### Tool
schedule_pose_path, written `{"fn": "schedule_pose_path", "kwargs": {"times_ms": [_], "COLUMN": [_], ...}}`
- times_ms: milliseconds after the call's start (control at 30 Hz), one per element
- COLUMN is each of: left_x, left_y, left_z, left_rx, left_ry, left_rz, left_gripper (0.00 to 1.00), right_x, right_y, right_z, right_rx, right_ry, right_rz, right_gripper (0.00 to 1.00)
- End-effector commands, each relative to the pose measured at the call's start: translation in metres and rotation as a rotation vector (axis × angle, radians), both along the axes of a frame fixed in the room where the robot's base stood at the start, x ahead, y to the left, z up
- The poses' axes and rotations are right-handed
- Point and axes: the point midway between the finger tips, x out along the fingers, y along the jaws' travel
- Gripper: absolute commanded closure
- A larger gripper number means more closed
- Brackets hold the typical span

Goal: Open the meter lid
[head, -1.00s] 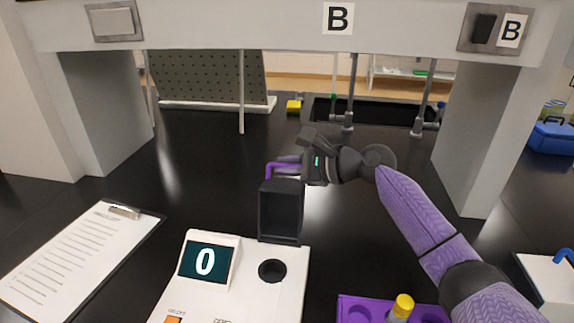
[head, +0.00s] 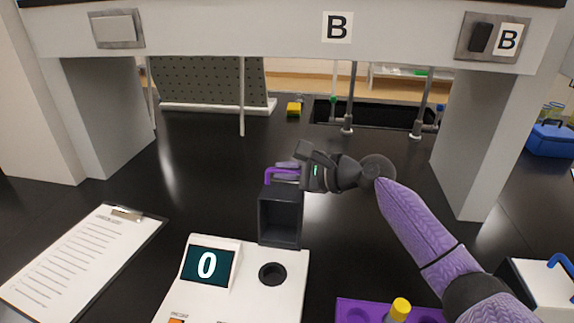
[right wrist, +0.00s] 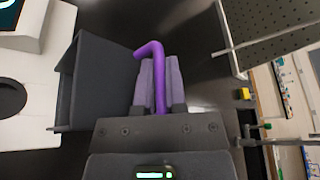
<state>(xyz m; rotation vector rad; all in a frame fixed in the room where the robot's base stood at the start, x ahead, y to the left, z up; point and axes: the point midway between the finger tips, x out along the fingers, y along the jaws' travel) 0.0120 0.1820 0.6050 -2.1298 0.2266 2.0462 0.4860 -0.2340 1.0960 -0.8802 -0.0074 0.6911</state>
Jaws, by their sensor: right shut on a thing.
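The white meter (head: 240,290) stands at the front with a display reading 0 and a round dark well (head: 272,274). Its dark grey lid (head: 280,217) stands upright at the back edge, swung open, with its hollow inside facing me. A purple bent handle (head: 268,174) is on the lid. My right gripper (head: 284,171) is shut on the handle, behind the top of the lid. In the right wrist view the purple handle (right wrist: 158,85) lies between the two fingers, and the lid (right wrist: 100,80) is beside them. My left gripper is not in view.
A clipboard (head: 80,260) lies on the left. A purple rack (head: 352,308) with a yellow-capped vial (head: 399,308) is at the front right. Grey shelf posts (head: 485,140) stand on both sides under a beam.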

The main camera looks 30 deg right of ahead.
Motion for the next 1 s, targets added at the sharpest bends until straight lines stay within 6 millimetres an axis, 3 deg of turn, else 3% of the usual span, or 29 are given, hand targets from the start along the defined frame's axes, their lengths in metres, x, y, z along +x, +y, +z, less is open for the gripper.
{"fn": "schedule_pose_path", "kwargs": {"times_ms": [100, 300, 633, 1000], "left_x": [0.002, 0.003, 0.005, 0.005], "left_y": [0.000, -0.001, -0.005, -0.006], "left_z": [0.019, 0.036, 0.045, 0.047], "left_rx": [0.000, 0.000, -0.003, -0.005], "left_ry": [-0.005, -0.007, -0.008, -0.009], "left_rz": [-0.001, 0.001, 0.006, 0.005], "left_gripper": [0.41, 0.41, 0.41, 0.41], "right_x": [-0.009, -0.024, -0.042, -0.047], "right_y": [0.007, 0.018, 0.031, 0.036], "right_z": [0.009, 0.014, 0.016, 0.016], "right_rx": [-0.046, -0.127, -0.226, -0.258], "right_ry": [-0.054, -0.164, -0.296, -0.337], "right_rz": [0.004, 0.003, 0.003, 0.002], "right_gripper": [1.00, 1.00, 1.00, 1.00]}}
